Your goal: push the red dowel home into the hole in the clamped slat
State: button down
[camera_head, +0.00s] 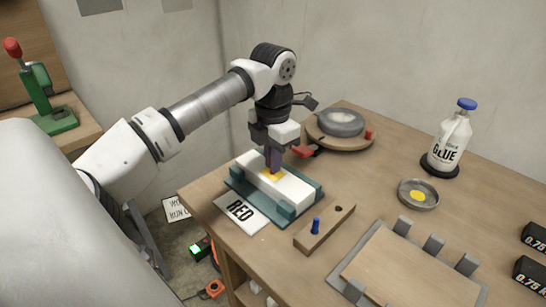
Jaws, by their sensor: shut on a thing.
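The pale slat (292,188) lies in a teal clamp (287,211) near the table's left edge. A yellow patch (270,176) shows on the slat's top, right under the fingertips. My gripper (273,169) points straight down over the slat and is shut, its tips at or just above the yellow patch. The red dowel cannot be made out; the fingers hide what lies between them. The slat's hole is also hidden there, so I cannot tell how deep anything sits.
A RED card (241,210) lies before the clamp. Nearby are a red-ended part (303,151), a round turntable (340,127), a yellow-filled dish (418,195), a glue bottle (450,142) and a board fixture (405,262).

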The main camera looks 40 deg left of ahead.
jog(key=shift+f+b, duration=0.4)
jog(key=shift+f, duration=0.25)
jog(key=c, duration=1.5)
grip_release()
jog(key=shift+o, duration=0.2)
jog(key=shift+r, duration=0.1)
notch_tip(320, 180, up, 14)
jog(key=p, duration=0.9)
